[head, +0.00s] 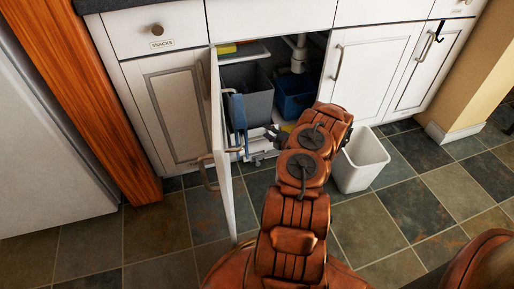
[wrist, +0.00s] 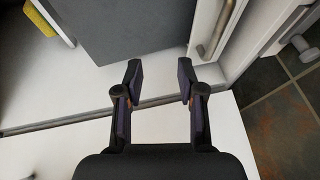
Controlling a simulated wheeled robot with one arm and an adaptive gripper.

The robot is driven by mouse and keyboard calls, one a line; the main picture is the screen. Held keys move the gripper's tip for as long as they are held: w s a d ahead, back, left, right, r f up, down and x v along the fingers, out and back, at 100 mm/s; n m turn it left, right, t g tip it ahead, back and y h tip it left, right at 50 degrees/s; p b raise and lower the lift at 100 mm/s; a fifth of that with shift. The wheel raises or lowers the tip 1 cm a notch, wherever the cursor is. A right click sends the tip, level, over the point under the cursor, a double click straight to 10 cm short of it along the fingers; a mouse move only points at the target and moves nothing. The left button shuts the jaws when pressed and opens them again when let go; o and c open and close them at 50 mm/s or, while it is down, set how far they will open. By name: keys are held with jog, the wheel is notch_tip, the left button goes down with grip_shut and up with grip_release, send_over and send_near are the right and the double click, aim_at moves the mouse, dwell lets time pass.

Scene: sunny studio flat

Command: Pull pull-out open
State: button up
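The cabinet under the counter stands open, with its white door (head: 222,150) swung out on the left. Inside, a grey bin (head: 250,97) and a blue bin (head: 295,95) stand side by side; they appear to be on the pull-out, whose front is largely hidden by my arm. My gripper (head: 273,134) is at the opening, low in front of the grey bin. In the wrist view my gripper (wrist: 160,82) is open, with nothing between its fingers, over a white surface (wrist: 150,75). A metal bar handle (wrist: 213,30) lies ahead and right of the fingers, apart from them.
A blue cloth (head: 238,120) hangs by the door's inner side. A white bin (head: 360,160) stands on the floor right of my arm. A closed cabinet door (head: 365,75) is farther right. An orange wooden panel (head: 85,90) is at left. The tiled floor (head: 155,230) is clear at front left.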

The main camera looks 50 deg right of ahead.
jog(key=b, duration=0.7)
send_near(257, 138)
jog(key=w, duration=0.3)
jog(key=shift+w+d+f+b, duration=0.25)
jog(key=shift+w+f+b, duration=0.15)
jog(key=shift+w, duration=0.8)
jog(key=shift+w+d+f+b, duration=0.3)
jog(key=shift+w+b, duration=0.25)
jog(key=shift+w, duration=0.65)
jog(key=shift+w+d+f+b, duration=0.2)
jog(key=shift+w+f+b, duration=0.25)
jog(key=shift+w, duration=0.75)
jog(key=shift+r, duration=0.1)
grip_shut()
